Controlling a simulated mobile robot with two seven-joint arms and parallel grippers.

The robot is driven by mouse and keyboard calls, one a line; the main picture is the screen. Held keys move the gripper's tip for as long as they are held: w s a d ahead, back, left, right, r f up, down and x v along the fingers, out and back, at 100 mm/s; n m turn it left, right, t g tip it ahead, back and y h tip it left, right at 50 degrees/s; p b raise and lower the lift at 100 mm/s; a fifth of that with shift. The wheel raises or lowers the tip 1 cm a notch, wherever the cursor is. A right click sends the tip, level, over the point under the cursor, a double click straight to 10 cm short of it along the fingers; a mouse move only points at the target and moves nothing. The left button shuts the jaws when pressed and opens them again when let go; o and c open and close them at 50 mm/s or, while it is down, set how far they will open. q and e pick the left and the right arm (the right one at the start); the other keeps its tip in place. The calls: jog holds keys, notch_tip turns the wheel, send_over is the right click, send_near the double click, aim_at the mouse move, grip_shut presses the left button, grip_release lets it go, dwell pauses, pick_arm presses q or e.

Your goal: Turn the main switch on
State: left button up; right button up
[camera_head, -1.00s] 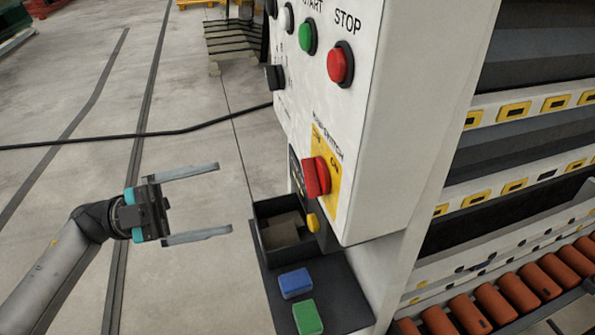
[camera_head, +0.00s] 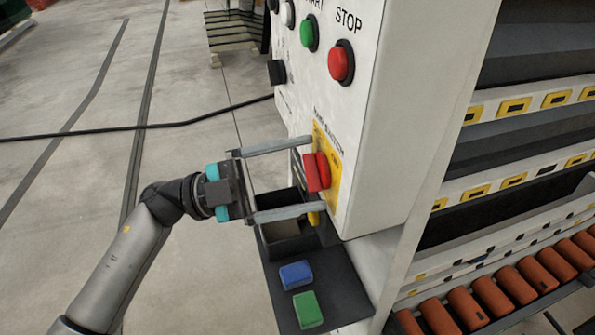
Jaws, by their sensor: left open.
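The main switch (camera_head: 317,172) is a red knob on a yellow plate (camera_head: 333,178) low on the white control panel. My left gripper (camera_head: 318,172) is open, with its two fingers pointing right at the panel. One finger tip lies above the red knob and the other below it in the picture. The knob shows between the finger ends; whether either finger touches it I cannot tell. My right gripper is not in view.
The white panel (camera_head: 390,120) also carries a red stop button (camera_head: 341,62) and a green start button (camera_head: 309,33). Below are a dark open box (camera_head: 285,240), a blue block (camera_head: 296,275) and a green block (camera_head: 308,310) on a dark shelf. Orange rollers (camera_head: 500,300) are at the right.

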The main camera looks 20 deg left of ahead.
pick_arm(q)
jog(key=shift+c, duration=0.2)
jog(key=c, duration=1.3)
jog(key=shift+c, duration=0.2)
jog(key=shift+m, duration=0.3)
jog(key=shift+r+m+g+y, duration=0.3)
jog(key=shift+m+y, duration=0.75)
jog(key=shift+m, duration=1.7)
jog(key=shift+r+m+g+y, duration=0.1)
jog(key=shift+m+g+y, duration=0.25)
jog(key=shift+m+y, duration=1.5)
jog(key=shift+r+m+g+y, duration=0.2)
jog(key=shift+m+g, duration=0.15)
jog(key=shift+m, duration=3.25)
jog(key=o, duration=1.4)
